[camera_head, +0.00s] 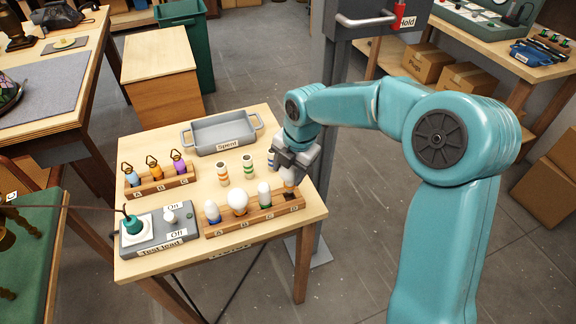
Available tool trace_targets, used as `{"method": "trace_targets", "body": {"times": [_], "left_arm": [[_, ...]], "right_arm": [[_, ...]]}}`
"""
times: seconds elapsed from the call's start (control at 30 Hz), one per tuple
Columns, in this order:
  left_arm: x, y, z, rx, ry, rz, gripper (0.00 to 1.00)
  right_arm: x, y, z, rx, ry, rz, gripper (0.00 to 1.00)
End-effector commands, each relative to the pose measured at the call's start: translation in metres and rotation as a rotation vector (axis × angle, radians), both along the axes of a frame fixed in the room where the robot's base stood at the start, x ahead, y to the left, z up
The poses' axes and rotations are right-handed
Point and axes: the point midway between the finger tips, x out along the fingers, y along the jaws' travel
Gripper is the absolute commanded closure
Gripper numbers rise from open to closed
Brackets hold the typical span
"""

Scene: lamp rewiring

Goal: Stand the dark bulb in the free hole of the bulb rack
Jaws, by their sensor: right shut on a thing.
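The wooden bulb rack (252,220) lies along the front of the table. Pale bulbs stand in its holes A, B and C: one with a blue collar (212,211), a round white one (238,202) and one with a green collar (264,195). My right gripper (291,176) is over the rack's right end, at hole D, pointing down. It is shut on a bulb (289,184), mostly hidden by the jaws. I cannot tell its glass colour, or whether its base is in the hole or just above. My left gripper is out of view.
Behind the rack stand two striped cylinders (248,167) and a grey Spent tray (225,137). A rack with several coloured looped pieces (160,180) is at the left. The Test lead box (160,229) sits front left. The table's right edge is near my gripper.

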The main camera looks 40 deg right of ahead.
Motion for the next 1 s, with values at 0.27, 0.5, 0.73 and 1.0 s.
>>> {"method": "trace_targets", "body": {"times": [0.27,0.5,0.73,1.0], "left_arm": [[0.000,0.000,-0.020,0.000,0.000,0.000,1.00],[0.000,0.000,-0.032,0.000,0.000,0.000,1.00],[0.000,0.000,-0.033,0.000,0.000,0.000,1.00],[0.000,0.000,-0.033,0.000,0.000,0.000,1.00]], "right_arm": [[0.002,0.001,-0.025,0.000,0.000,0.000,0.76],[0.004,0.001,-0.041,0.000,-0.001,-0.001,0.76],[0.004,0.001,-0.044,0.000,0.000,0.000,0.76],[0.004,0.001,-0.044,0.000,0.000,0.000,0.76]]}}
